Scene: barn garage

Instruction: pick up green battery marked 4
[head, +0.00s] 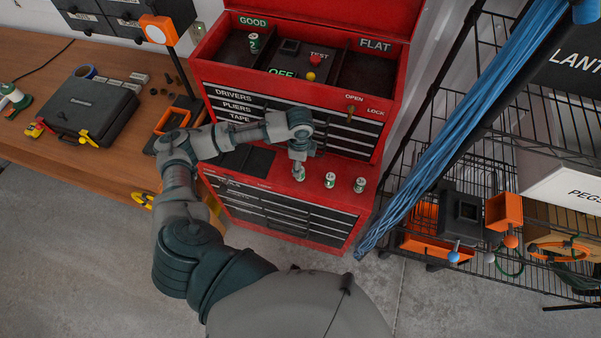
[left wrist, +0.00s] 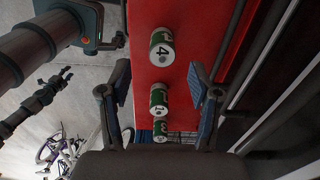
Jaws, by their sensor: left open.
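In the left wrist view the green and white battery marked 4 (left wrist: 162,47) stands on the red ledge, just beyond my fingertips. In the head view it appears to be the leftmost battery (head: 299,174) of a row, partly hidden under my left gripper (head: 299,163). In the left wrist view my left gripper (left wrist: 163,85) is open and empty, its two fingers wide apart. A battery marked 1 (left wrist: 158,99) and a third battery (left wrist: 160,131) follow in line.
The red tool chest (head: 338,202) has an upper tray with a GOOD compartment holding one battery (head: 254,42) and a FLAT compartment (head: 372,62). A blue cable bundle (head: 450,130) and wire rack stand right. A wooden bench (head: 95,170) with a black case stands left.

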